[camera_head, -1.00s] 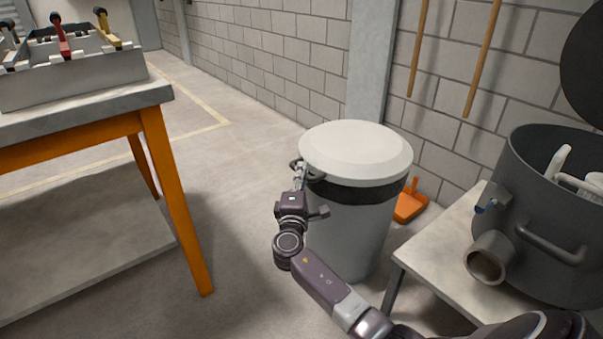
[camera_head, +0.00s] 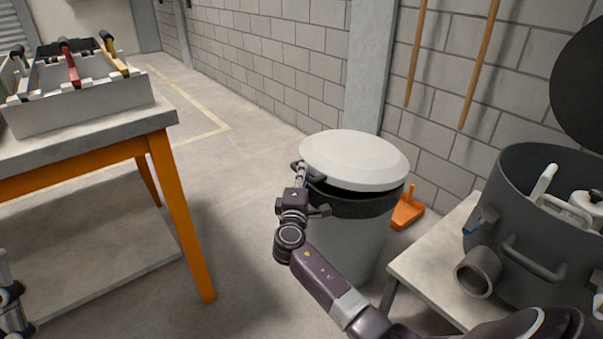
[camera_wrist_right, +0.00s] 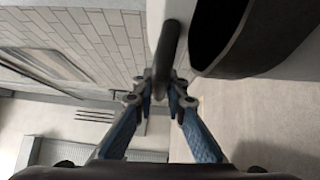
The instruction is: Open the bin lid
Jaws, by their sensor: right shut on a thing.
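The bin (camera_head: 345,240) is a grey cylinder with a dark band around its top. Its round white lid (camera_head: 355,157) is tilted, with the edge nearest me raised and a dark gap under it. My right gripper (camera_head: 301,170) is shut on the lid's dark handle (camera_head: 318,175) at the lid's left side. In the right wrist view the handle (camera_wrist_right: 168,50) is a dark bar between the fingertips (camera_wrist_right: 163,88), and the bin's dark opening shows beside it. Grey and dark parts of my left arm show at the lower left edge of the head view; its fingers cannot be made out.
A worktable with orange legs (camera_head: 180,215) stands at left, holding a grey tool box (camera_head: 85,105). At right, a low table (camera_head: 435,265) carries a large dark pot (camera_head: 520,220). An orange dustpan (camera_head: 407,212) lies behind the bin. Open floor lies between worktable and bin.

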